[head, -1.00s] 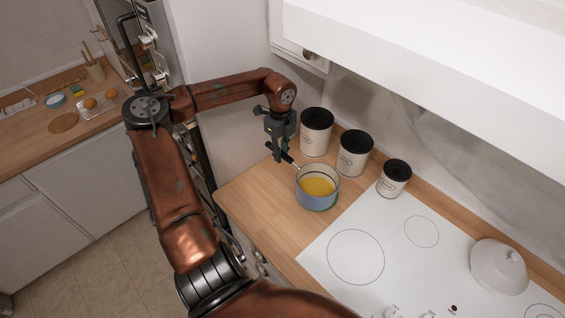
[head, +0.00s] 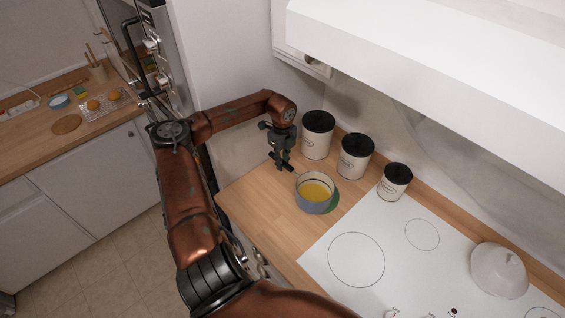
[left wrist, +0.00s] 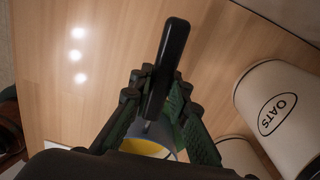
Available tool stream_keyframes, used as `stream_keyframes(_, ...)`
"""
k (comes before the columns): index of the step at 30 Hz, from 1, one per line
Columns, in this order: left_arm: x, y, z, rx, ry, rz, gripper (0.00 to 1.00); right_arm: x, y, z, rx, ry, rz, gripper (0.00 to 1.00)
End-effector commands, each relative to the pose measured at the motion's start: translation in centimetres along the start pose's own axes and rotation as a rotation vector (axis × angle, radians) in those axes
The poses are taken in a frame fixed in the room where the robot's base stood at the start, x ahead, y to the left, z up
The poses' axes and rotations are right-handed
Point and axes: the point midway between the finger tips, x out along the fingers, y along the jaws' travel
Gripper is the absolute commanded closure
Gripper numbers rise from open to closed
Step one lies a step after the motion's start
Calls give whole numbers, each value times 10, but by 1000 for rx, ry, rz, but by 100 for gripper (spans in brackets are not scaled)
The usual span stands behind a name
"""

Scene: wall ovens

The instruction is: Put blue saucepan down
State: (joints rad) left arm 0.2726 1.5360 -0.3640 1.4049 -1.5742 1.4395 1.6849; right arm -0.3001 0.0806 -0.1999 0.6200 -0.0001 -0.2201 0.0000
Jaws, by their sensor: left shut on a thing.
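The blue saucepan (head: 312,208), with yellow contents, is upright over the wooden counter (head: 262,205), left of the cooktop. A green round mat (head: 334,203) shows from under its right side. I cannot tell whether the pan's base touches the mat or counter. My left gripper (head: 282,166) is shut on the pan's black handle, behind and left of the pan. In the left wrist view the handle (left wrist: 168,55) lies between the fingers of the gripper (left wrist: 157,95), and part of the saucepan (left wrist: 152,128) shows below, mostly hidden. My right gripper is not in view.
Three canisters with black lids, large (head: 317,143), middle (head: 354,163) and small (head: 394,185), stand along the wall behind the pan. The white cooktop (head: 385,245) is to the right, with a white domed thing (head: 498,270). The counter front-left of the pan is bare.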

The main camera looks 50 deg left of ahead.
Motion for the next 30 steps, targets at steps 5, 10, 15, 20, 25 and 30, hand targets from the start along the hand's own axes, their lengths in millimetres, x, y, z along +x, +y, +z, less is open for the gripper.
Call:
stream_keyframes(5, 2, 0, 0, 0, 0, 0, 82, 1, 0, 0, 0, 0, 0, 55)
stream_keyframes(10, 1, 0, 0, 0, 0, 0, 70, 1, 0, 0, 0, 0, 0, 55)
stream_keyframes(15, 1, 0, 0, 0, 0, 0, 67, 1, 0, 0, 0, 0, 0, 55)
stream_keyframes(20, 0, 0, 0, 0, 0, 0, 67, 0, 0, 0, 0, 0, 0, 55)
stream_keyframes(25, -14, -1, 0, 0, -1, -2, 67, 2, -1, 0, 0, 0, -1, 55)
stream_keyframes(30, -48, -1, 1, -1, -3, -4, 67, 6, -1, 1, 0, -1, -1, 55)
